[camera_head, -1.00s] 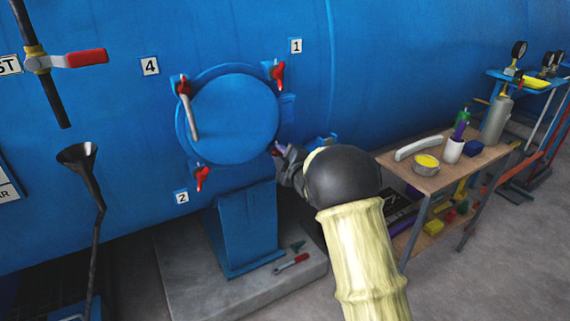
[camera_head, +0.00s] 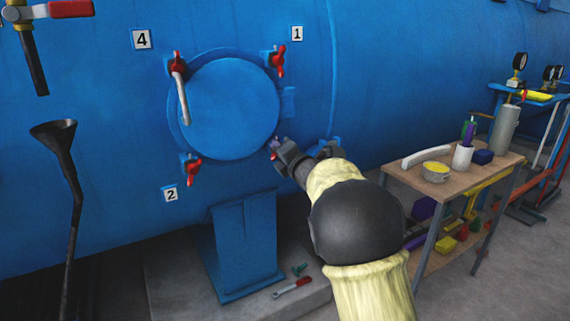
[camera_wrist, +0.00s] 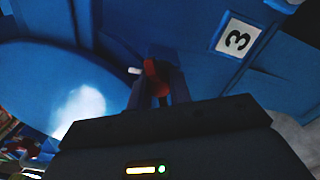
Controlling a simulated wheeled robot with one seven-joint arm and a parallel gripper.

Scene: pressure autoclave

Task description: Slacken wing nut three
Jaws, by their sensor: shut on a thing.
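The round blue hatch (camera_head: 232,108) on the tank wall carries red wing nuts around its rim. Wing nut three (camera_wrist: 157,79) is red and sits between my fingers in the wrist view, beside the label 3 (camera_wrist: 237,39). My gripper (camera_wrist: 158,90) is shut on it; in the head view my gripper (camera_head: 281,152) is at the hatch's lower right edge and hides most of the nut. The other red wing nuts show near label 1 (camera_head: 297,34), label 2 (camera_head: 171,195) and label 4 (camera_head: 142,39).
A handle (camera_head: 181,97) hangs over the hatch's left side. A blue pedestal (camera_head: 247,245) stands below on a concrete slab, where a red-handled tool (camera_head: 291,288) lies. A wooden trolley (camera_head: 460,180) with bottles and bowl is at right. A black funnel (camera_head: 57,133) stands left.

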